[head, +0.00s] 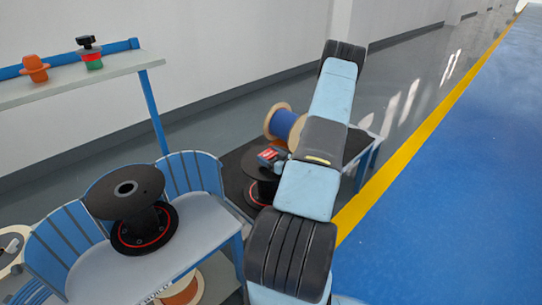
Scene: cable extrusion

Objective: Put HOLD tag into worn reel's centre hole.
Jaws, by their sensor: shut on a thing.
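My gripper (277,163) is small in the picture, partly hidden by my arm. It is shut on a red tag (267,154) with some pale marking, which I take for the HOLD tag; its lettering is too small to read. The tag is over a black reel (254,196) with a red ring on a dark-topped table. I cannot tell whether the tag touches this reel, and its centre hole is hidden. A second black reel (140,207) stands upright on the near grey table, its centre hole showing on top. I cannot tell which reel is the worn one.
A wooden-flanged reel of blue cable (285,125) stands behind the tag. The near grey table (205,235) has blue slatted guards. A shelf (115,66) at the upper left holds an orange spool (34,69) and a stacked green-red-black item (90,53). Blue floor (470,200) lies open at right.

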